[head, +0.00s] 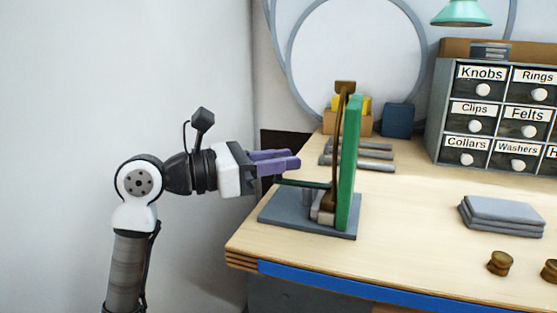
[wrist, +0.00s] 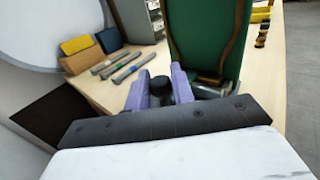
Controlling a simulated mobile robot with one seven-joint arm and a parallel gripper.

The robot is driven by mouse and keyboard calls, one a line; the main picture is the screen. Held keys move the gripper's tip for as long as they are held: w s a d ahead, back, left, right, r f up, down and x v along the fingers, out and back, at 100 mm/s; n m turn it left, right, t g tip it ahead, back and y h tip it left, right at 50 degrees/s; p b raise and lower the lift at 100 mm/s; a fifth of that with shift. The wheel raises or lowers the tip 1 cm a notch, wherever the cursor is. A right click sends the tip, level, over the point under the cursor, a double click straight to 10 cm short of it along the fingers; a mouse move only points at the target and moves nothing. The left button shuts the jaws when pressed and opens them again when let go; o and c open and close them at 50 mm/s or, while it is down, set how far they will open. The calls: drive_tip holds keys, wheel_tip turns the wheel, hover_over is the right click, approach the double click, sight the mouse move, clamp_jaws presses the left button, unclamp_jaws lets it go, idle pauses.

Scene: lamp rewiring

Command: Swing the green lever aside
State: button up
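The green lever (head: 305,184) is a thin dark green rod. It sticks out to the left from the foot of an upright green panel (head: 350,165) on a grey base plate (head: 290,219). My gripper (head: 296,158) reaches in from the left with its purple fingers level, just above the lever's outer end in the head view. In the wrist view, the fingers stand apart, with a dark round knob (wrist: 159,90) between or just beneath them. I cannot tell whether they touch it. The green panel (wrist: 208,38) rises beyond the fingers.
Grey rods (head: 362,155), a yellow block (head: 364,104) and a blue block (head: 397,120) lie behind the panel. A labelled drawer cabinet (head: 500,115) stands back right. Grey plates (head: 502,215) and brass pieces (head: 500,263) lie to the right on the wooden bench (head: 410,230).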

drive_tip(key=c, duration=0.4)
drive_tip(key=shift+c, duration=0.2)
